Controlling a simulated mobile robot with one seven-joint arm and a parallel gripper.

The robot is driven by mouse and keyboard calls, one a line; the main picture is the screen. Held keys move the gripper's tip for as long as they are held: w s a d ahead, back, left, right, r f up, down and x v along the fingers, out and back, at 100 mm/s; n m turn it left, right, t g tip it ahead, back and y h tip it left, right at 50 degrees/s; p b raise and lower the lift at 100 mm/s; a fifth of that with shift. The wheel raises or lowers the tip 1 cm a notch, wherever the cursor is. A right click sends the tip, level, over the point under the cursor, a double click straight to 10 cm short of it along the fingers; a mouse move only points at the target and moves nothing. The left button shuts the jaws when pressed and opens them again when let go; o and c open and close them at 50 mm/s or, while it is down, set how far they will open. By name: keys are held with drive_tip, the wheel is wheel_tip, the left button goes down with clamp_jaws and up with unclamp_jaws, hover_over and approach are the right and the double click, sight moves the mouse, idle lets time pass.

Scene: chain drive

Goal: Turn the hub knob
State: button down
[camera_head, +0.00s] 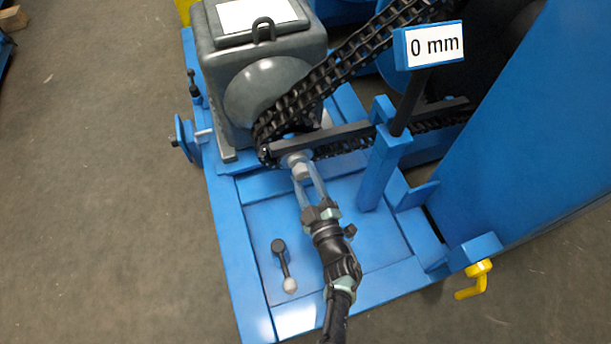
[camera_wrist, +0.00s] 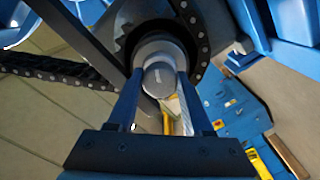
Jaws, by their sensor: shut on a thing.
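The hub knob (camera_wrist: 160,78) is a grey round knob at the centre of the dark sprocket, around which the chain runs. In the head view the knob (camera_head: 300,168) sits at the lower end of the chain, in front of the grey housing. My gripper (camera_head: 306,182) reaches it from the front, with one finger on each side. In the wrist view my gripper (camera_wrist: 159,98) is shut on the knob, which stands between the two blue fingers. Part of the sprocket is hidden behind the knob and a dark bar.
A black chain (camera_head: 330,75) climbs to the upper right. A dark bar (camera_head: 340,135) crosses just above my gripper. A blue post (camera_head: 378,170) stands close on the right, below a "0 mm" sign (camera_head: 435,46). A loose-looking lever (camera_head: 284,268) is on the blue base.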

drive_tip(key=shift+c, duration=1.5)
unclamp_jaws()
drive_tip(key=p+v, duration=0.4)
drive_tip(key=v, duration=0.9)
